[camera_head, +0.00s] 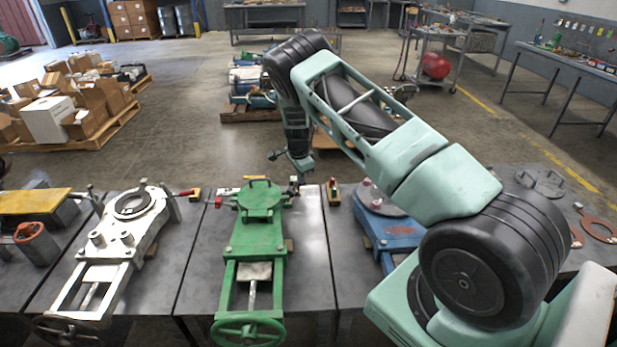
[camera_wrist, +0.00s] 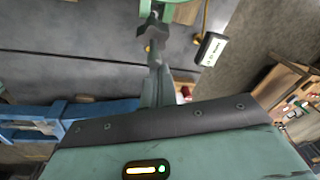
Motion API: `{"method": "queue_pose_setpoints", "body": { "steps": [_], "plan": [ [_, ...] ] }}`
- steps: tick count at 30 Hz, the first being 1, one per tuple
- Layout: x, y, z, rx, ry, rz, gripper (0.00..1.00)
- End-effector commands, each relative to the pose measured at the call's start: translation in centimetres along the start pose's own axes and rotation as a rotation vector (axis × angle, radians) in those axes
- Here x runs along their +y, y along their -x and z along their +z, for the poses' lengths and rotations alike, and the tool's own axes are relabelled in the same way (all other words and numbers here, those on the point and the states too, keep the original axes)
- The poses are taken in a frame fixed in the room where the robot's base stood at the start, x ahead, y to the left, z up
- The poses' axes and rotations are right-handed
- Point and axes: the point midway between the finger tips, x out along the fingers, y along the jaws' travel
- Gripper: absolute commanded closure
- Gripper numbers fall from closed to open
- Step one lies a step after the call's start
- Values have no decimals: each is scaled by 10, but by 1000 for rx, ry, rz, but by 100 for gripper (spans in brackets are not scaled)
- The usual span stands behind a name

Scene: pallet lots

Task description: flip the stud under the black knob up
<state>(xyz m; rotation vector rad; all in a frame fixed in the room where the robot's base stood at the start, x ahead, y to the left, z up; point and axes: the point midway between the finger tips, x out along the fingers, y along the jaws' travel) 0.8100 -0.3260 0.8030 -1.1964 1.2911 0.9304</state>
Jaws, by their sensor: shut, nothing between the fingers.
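A green valve (camera_head: 256,232) lies on the grey metal table, with a round green cover at its far end. A red-ended part (camera_head: 226,204) sticks out at the left of the cover. A small dark knob-like part (camera_head: 293,190) shows at its right, partly hidden by my gripper (camera_head: 295,178); I cannot tell whether its stud is upright or hanging. My gripper points down just above that side, shut and empty. In the wrist view, my gripper (camera_wrist: 152,38) is beside the green edge of the valve (camera_wrist: 184,10); contact with a stud is unclear.
A pale valve (camera_head: 122,235) stands at the left, and a blue one (camera_head: 378,222) at the right beneath my arm.

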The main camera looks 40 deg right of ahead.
Motion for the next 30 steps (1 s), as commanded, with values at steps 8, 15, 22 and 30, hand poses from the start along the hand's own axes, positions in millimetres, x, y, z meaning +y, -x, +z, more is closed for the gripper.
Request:
{"method": "queue_pose_setpoints", "body": {
  "steps": [8,15,22,30],
  "plan": [
    [-11,5,22,96,16,48,100],
    [-17,8,34,95,16,49,100],
    [-20,10,40,92,16,47,100],
    [-21,11,43,88,17,45,100]
  ]
}}
